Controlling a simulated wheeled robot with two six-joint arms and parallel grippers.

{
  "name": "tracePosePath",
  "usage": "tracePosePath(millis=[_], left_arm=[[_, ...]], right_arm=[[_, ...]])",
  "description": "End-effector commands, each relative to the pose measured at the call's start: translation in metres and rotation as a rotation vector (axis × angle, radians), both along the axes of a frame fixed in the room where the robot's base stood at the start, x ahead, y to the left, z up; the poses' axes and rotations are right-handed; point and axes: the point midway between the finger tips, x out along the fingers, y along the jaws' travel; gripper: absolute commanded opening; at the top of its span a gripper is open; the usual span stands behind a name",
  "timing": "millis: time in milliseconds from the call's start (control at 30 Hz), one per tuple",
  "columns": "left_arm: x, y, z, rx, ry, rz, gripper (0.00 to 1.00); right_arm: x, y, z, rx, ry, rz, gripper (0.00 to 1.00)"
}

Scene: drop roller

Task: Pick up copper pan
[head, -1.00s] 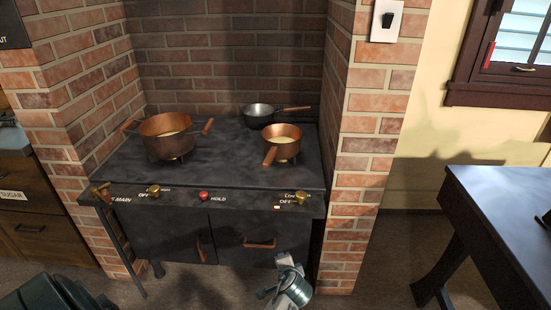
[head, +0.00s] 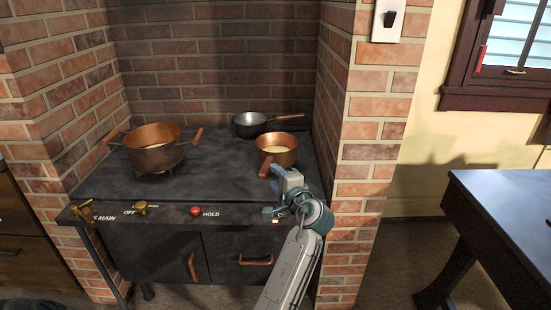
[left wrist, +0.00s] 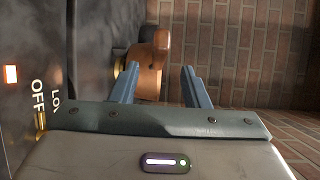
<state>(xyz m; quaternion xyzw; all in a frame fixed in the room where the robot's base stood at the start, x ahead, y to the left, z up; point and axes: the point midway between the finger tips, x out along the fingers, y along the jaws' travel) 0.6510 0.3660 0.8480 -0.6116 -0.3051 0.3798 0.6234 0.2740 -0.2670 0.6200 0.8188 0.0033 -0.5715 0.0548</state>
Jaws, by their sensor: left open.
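The small copper pan (head: 277,147) sits at the right front of the black stove top, with pale contents inside. Its single copper handle (head: 264,171) points toward the stove's front edge. My left gripper (head: 274,192) is in front of the pan, close to the handle, and partly overlaps it in the head view. In the left wrist view the two blue fingers (left wrist: 157,78) are apart with nothing held between them. The copper pan (left wrist: 149,82) shows just past the fingertips, sideways. Whether a finger touches the handle cannot be told. My right gripper is not in view.
A large two-handled copper pot (head: 154,150) stands on the stove's left. A dark grey pan (head: 251,124) stands behind the copper pan. Brick walls (head: 362,150) enclose the stove. Knobs and a red button (head: 196,211) line its front. A dark table (head: 500,200) is at right.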

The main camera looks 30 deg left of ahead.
Motion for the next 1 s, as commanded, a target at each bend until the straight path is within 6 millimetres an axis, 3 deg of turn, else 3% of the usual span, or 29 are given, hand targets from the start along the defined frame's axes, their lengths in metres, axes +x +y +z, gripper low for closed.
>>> tracePosePath(millis=[533, 867, 1000], left_arm=[[0.035, 0.053, -0.006, 0.000, 0.000, 0.001, 0.42], [0.039, 0.059, -0.008, -0.003, -0.001, 0.000, 0.42], [0.039, 0.059, -0.008, -0.003, -0.001, 0.000, 0.14]], right_arm=[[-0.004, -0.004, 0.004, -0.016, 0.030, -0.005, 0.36], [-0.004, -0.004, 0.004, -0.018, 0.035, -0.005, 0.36], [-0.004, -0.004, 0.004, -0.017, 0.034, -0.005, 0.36]])
